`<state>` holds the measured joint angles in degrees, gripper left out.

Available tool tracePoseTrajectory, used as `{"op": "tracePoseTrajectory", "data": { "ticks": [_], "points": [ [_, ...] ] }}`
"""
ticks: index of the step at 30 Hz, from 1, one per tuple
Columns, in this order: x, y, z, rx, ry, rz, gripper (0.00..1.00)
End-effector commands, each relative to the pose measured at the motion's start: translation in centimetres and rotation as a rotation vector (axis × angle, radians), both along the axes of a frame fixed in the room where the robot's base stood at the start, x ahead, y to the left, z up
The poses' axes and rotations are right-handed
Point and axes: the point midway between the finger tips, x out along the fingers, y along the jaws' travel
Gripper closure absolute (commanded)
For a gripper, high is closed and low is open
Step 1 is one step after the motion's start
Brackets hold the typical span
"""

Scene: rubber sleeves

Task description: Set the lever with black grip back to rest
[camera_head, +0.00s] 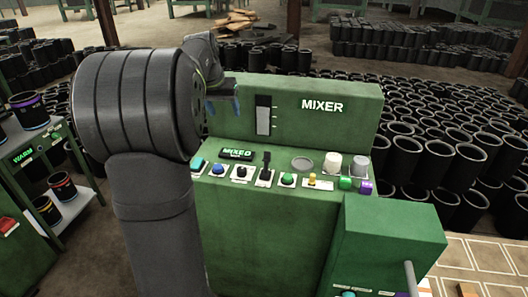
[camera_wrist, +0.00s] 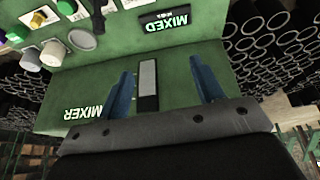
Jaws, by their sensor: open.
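The lever with the black grip (camera_head: 266,160) stands up from a pale plate on the green mixer's sloping panel, between a white plate with a small black control and a green button. In the wrist view, which is upside down, the black lever (camera_wrist: 97,14) shows near the top edge, between the MIXED display and a grey disc. My gripper (camera_head: 223,106) is above and left of the lever, over the panel's left part. In the wrist view its blue fingers (camera_wrist: 161,65) are spread apart with nothing between them. The gripper is apart from the lever.
The MIXED display (camera_head: 237,154), a blue button (camera_head: 218,169), a green button (camera_head: 287,179), a yellow knob (camera_head: 312,180) and a white cylinder (camera_head: 333,163) crowd the panel. The mixer's upright back (camera_head: 350,105) rises behind. A green box (camera_head: 390,240) stands at front right.

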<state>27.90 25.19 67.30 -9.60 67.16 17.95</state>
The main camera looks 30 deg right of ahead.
Motion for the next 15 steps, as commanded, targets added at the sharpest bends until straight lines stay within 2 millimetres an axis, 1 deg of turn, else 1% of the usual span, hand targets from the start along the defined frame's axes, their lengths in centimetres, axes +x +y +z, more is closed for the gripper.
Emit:
{"op": "tracePoseTrajectory", "data": {
  "ticks": [1, 3, 5, 6, 9, 15],
  "points": [
    [-0.2, 0.0, -1.1, -0.018, 0.039, 0.011, 0.49],
    [-0.8, -0.1, -2.7, -0.062, 0.109, 0.032, 0.63],
    [-1.3, -0.3, -4.3, -0.109, 0.185, 0.058, 0.75],
    [-1.8, -0.4, -5.4, -0.147, 0.24, 0.077, 0.82],
    [-2.8, -0.7, -7.8, -0.243, 0.379, 0.132, 1.0],
    [-4.3, -1.1, -11.1, -0.449, 0.637, 0.264, 1.0]
  ]
}}
